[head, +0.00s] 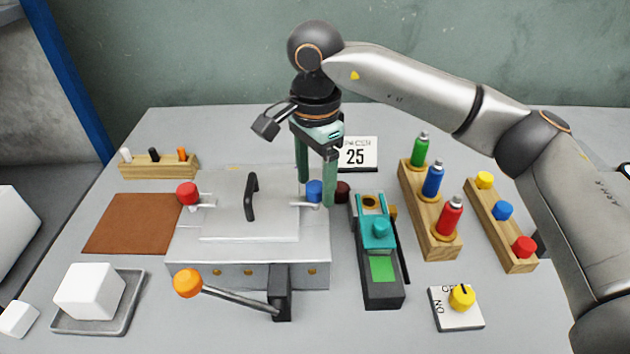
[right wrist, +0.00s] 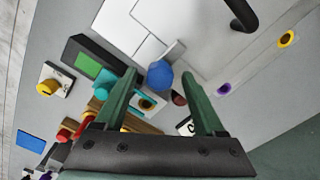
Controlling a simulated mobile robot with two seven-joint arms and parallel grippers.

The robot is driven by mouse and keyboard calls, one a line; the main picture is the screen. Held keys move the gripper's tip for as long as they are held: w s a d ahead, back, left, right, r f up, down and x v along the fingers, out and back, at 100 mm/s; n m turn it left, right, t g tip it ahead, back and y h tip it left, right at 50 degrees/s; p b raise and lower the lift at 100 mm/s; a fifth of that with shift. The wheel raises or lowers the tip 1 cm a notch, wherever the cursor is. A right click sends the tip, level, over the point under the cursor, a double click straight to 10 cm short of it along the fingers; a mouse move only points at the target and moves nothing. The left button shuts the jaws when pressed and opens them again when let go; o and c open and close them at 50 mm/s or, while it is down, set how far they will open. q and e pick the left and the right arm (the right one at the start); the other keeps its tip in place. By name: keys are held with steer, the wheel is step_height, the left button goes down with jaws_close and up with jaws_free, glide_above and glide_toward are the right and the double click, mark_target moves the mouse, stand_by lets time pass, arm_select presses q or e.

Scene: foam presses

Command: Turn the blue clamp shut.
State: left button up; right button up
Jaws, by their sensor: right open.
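The blue clamp has a round blue knob (head: 314,190) at the right end of the silver press (head: 180,250), by a short metal lever. My right gripper (head: 316,206) points down over it from behind, jaws open, with the knob between the two green fingers in the picture. In the right wrist view the blue knob (right wrist: 160,75) shows between the open fingertips (right wrist: 158,74), with a gap on each side. My left gripper is not in view.
A red clamp knob (head: 187,193) and a black lid handle (head: 251,197) are on the press. An orange-ended lever (head: 188,283) sticks out in front. Close right stands a black-and-teal device (head: 383,290). Wooden racks of bottles (head: 440,246) and knobs (head: 511,254) stand farther right.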

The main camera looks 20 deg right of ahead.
mark_target(315, 186)
arm_select(q)
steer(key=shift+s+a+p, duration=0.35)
steer(key=shift+p, duration=0.05)
arm_select(e)
step_height(315, 186, up, 12)
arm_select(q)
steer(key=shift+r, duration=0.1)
